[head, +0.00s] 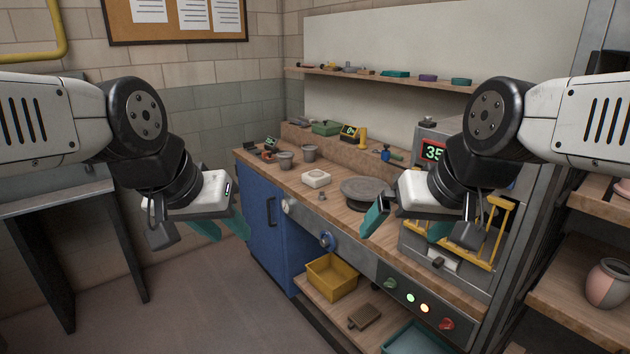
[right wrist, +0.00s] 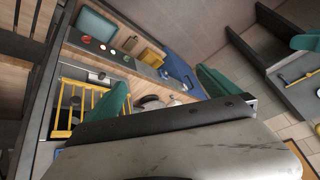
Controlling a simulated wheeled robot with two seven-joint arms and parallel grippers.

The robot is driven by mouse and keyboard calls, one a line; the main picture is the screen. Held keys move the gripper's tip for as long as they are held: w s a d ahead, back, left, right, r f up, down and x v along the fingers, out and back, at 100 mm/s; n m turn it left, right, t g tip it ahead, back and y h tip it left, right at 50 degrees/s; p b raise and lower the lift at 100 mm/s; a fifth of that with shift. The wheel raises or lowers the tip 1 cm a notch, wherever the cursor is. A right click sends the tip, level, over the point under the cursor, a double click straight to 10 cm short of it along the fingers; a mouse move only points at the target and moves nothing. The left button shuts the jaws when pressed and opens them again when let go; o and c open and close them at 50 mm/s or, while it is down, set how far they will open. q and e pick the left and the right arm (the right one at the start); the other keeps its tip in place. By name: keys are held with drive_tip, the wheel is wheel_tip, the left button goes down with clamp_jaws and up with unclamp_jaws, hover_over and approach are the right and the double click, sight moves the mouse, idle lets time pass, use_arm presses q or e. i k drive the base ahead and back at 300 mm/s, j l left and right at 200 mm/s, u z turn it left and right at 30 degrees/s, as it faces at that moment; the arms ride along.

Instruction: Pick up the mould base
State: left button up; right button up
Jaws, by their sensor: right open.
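A small white block with a round hollow in its top, which looks like the mould base (head: 316,179), sits flat on the wooden bench top, left of a dark round turntable. My right gripper (head: 408,224) is open and empty, in front of the bench and to the right of the block. Its two teal fingers stand apart in the right wrist view (right wrist: 160,97). My left gripper (head: 222,226) hangs left of the bench, its teal fingers apart with nothing between them. Neither gripper touches the block.
The dark turntable (head: 368,189) stands close to the block's right. A machine with a yellow guard (head: 488,236) is at the right end. A yellow bin (head: 331,277) is on the lower shelf. The floor on the left is clear.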

sight(316, 178)
drive_tip(key=i+j+z, duration=0.3)
drive_tip(key=i+j, duration=0.3)
drive_tip(key=i, duration=0.35)
drive_tip(key=i+j+z, duration=0.25)
drive_tip(key=i+j, duration=0.55)
drive_tip(key=i, duration=0.1)
